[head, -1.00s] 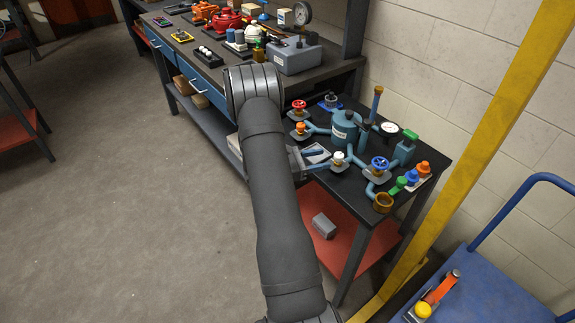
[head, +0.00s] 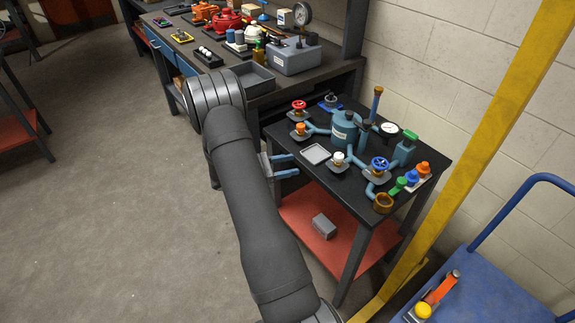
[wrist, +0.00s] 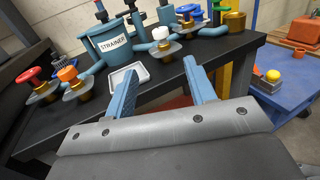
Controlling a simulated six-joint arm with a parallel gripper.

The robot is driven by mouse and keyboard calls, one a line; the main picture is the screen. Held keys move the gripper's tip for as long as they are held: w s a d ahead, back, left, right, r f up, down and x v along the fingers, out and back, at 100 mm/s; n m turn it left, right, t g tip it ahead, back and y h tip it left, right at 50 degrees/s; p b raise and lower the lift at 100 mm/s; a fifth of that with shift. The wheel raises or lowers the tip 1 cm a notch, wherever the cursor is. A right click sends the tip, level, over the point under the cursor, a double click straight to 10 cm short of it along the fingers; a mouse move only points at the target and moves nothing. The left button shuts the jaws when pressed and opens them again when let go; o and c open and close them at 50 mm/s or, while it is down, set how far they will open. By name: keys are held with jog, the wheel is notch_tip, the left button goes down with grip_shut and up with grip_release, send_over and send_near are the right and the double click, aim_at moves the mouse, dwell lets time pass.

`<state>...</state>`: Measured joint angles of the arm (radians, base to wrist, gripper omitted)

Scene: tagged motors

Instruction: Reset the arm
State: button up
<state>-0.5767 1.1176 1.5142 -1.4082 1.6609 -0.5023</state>
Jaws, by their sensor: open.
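My gripper (head: 283,166) is open and empty beside the left edge of the black-topped table (head: 292,158). In the wrist view my gripper (wrist: 163,88) shows its two blue fingers spread apart, with nothing between them. The table carries a blue strainer vessel (head: 345,128) with pipes and several valves. A small empty grey tray (head: 316,154) lies on the tabletop near the fingers, and it also shows in the wrist view (wrist: 128,76). The white-knobbed valve (wrist: 164,34) stands just beyond the fingers in that view.
A workbench (head: 270,84) with tools, a gauge and a grey box (head: 295,56) stands behind. A yellow post (head: 482,130) and blue cart (head: 495,297) are at the right. A grey block (head: 324,226) sits on the red lower shelf. The floor at left is clear.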

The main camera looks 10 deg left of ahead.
aim_at(339, 155)
jog(key=shift+g, duration=0.3)
jog(key=x, duration=1.7)
jog(key=shift+w+r, duration=0.2)
jog(key=shift+w, duration=0.15)
jog(key=shift+w+d+m+g+h, duration=0.1)
jog(key=shift+d+m+g+h, duration=0.05)
jog(key=shift+m+g+h, duration=0.2)
jog(key=shift+m+g, duration=0.45)
jog(key=shift+g, duration=0.1)
jog(key=shift+n+t, duration=0.3)
jog(key=shift+t, duration=0.1)
